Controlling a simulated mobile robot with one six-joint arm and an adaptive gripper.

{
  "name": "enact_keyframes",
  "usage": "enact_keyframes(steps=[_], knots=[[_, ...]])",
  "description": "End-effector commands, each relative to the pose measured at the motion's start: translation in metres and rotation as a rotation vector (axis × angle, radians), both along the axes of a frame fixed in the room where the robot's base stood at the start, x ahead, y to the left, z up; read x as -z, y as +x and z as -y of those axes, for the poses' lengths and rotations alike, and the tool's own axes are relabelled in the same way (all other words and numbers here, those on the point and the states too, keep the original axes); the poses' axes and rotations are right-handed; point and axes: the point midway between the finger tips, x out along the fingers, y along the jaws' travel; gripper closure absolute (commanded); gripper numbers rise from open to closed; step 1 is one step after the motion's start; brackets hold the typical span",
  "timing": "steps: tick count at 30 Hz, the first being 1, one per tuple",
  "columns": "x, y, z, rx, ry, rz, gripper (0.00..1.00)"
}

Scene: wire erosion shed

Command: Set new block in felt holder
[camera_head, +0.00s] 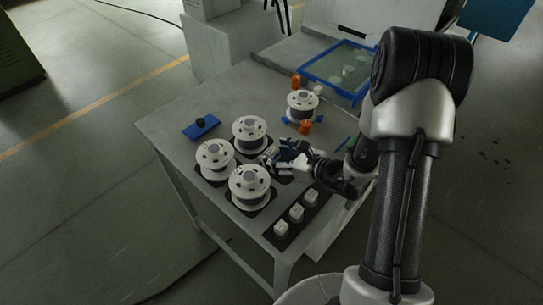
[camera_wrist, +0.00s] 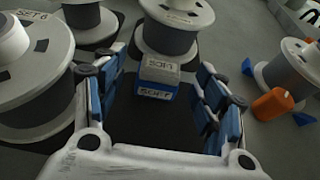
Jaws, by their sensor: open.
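My gripper (camera_head: 284,157) is low over the table beside the spools. In the wrist view its blue-padded fingers (camera_wrist: 150,88) stand apart. A small white and blue block (camera_wrist: 158,80) with dark lettering lies ahead between the fingers, at the far end of a dark felt piece (camera_wrist: 135,115). Gaps show on both sides of the block, with no clear contact. It sits in front of a spool. In the head view the fingers largely hide this spot. Several white blocks (camera_head: 296,212) stand in a row on a dark strip (camera_head: 325,193) near the table's front-right edge. I cannot tell which block is new.
Wire spools (camera_head: 250,186) stand on dark pads close to my gripper. Another spool (camera_head: 302,104) stands among orange and blue pieces farther back. A blue plate (camera_head: 201,126) with a black knob lies at left. A blue-framed tray (camera_head: 325,76) is at the back.

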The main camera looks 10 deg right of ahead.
Motion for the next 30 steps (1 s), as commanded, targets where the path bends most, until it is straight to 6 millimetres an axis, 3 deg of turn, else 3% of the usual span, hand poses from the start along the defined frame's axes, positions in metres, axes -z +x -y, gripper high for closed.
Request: enact_keyframes(steps=[3, 26, 30], knots=[[-0.0003, -0.0002, 0.0002, 0.0, 0.0, 0.0, 0.35], [-0.0005, -0.0005, 0.0004, 0.0, -0.001, 0.001, 0.86], [-0.0005, -0.0006, 0.0003, 0.0, -0.001, 0.001, 0.87]])
